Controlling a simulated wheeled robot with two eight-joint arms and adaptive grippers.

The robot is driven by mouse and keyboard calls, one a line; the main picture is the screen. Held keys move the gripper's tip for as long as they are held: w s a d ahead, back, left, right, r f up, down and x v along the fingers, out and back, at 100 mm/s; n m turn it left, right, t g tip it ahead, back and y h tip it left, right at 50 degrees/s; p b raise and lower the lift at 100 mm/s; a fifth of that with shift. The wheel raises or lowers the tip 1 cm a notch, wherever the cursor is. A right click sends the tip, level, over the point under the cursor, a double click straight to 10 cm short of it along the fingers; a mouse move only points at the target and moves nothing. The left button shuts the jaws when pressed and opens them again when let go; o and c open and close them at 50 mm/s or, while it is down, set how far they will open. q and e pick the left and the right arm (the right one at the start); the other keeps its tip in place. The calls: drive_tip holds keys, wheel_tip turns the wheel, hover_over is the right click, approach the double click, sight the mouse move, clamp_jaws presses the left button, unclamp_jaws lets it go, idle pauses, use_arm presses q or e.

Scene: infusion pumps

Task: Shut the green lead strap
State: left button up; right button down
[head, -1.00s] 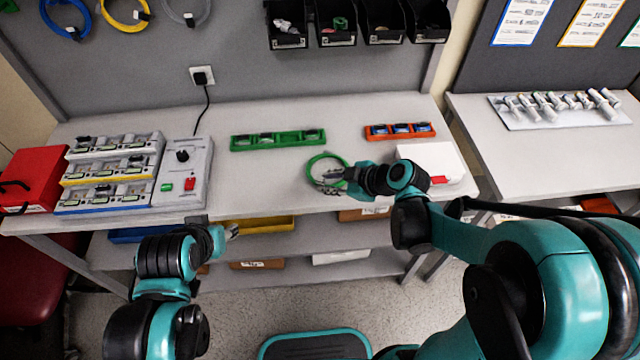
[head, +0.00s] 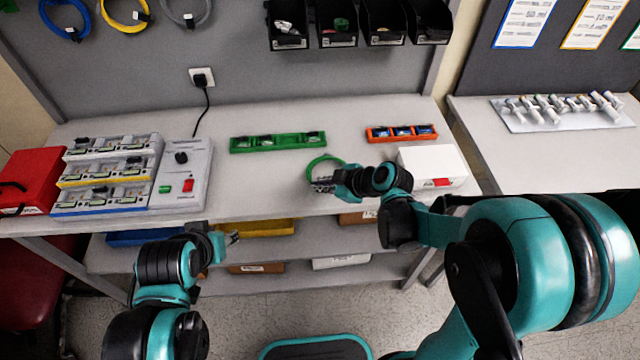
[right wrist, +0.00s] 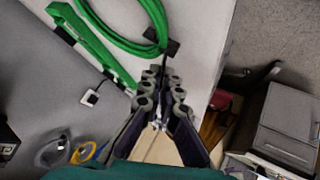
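The green lead (head: 325,160) is a coiled loop lying near the front of the bench. It also shows at the top of the right wrist view (right wrist: 152,35). A small black strap (right wrist: 172,48) crosses the coil's near side, with a dark tail by my fingertips. My right gripper (head: 320,184) is at the coil's near edge, over the bench front. In the right wrist view its fingertips (right wrist: 162,76) are close together just below the strap. Whether they pinch the tail is unclear. My left gripper (head: 230,238) is low in front of the bench, away from the lead, its opening unclear.
A green rack (head: 278,142) lies behind the coil, and an orange rack (head: 401,132) is farther right. A white box (head: 430,163) stands right of my right gripper. A pump stack (head: 108,175) and a grey control box (head: 182,175) stand left. The bench between is clear.

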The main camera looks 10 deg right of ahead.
drive_tip(key=shift+w, duration=0.1)
drive_tip(key=shift+w+d+r+m+g+y, duration=0.1)
drive_tip(key=shift+w+m+g+y, duration=0.15)
drive_tip(key=shift+g, duration=0.25)
drive_tip(key=shift+w+d+m+g+y, duration=0.1)
drive_tip(key=shift+m+g+y, duration=0.05)
drive_tip(key=shift+m+g, duration=0.3)
drive_tip(key=shift+w+d+m+g+y+b, duration=0.2)
drive_tip(key=shift+w+m+g+y, duration=0.15)
drive_tip(key=shift+g, duration=0.4)
drive_tip(key=shift+w+d+m+g+y+b, duration=0.1)
drive_tip(key=shift+w+m+g+y+b, duration=0.2)
drive_tip(key=shift+g, duration=0.4)
drive_tip(key=shift+s, duration=0.1)
drive_tip(key=c, duration=2.2)
unclamp_jaws()
drive_tip(key=o, duration=0.4)
drive_tip(key=v, duration=1.2)
